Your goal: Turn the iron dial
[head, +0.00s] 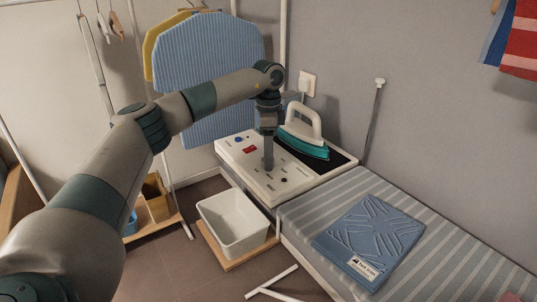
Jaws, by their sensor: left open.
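The iron (301,135), with a white handle and teal body, rests on a dark pad at the back of a white iron station. The station's light control panel (246,167) has a blue round control (238,139), a red switch (250,149) and a small dark round control (284,180). My left gripper (268,167) points straight down over the middle of this panel, between the red switch and the dark control. It is open. It hides the panel part behind it, so I cannot tell which control is the dial or whether the fingers touch anything. My right gripper is out of view.
A striped ironing board (310,212) extends right of the station, with a folded blue cloth (370,240) on it. A white bin (233,222) stands below the station. Blue and yellow garments hang behind my left arm. A thin rod (373,120) rises beside the iron.

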